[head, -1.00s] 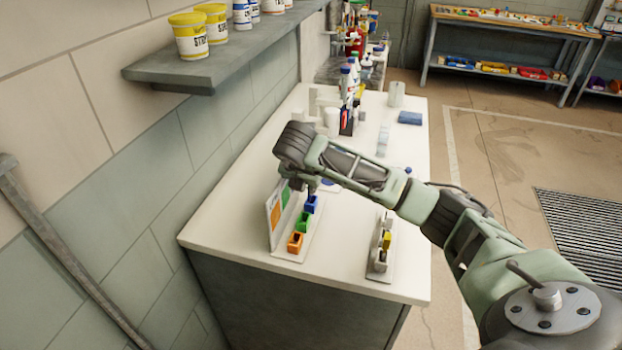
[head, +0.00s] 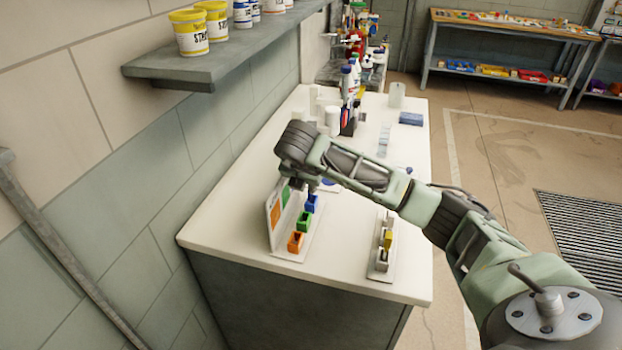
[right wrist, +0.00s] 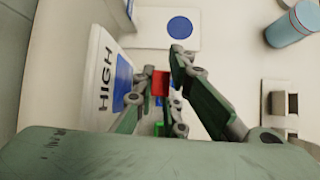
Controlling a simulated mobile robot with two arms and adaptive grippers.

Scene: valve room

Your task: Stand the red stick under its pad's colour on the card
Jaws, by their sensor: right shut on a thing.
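The red stick (right wrist: 160,83) shows as a small red block between the fingertips of my right gripper (right wrist: 163,71). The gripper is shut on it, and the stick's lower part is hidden. In the head view, my right gripper (head: 313,186) is beside the upright card's far end, above the blue holder (head: 311,204); the stick cannot be made out there. The card (head: 275,214) shows orange and green patches; in the wrist view it shows "HIGH" and a blue patch (right wrist: 122,82). A green holder (head: 303,222) and an orange holder (head: 295,242) stand before it. A blue disc (right wrist: 180,27) lies on a white plate. My left gripper is out of view.
A rack (head: 380,268) with grey and yellow holders stands at the bench's right edge. Bottles (head: 347,85) and a blue block (head: 411,118) stand farther back. A wall shelf (head: 215,68) with tubs overhangs on the left. The bench front (head: 230,240) is clear.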

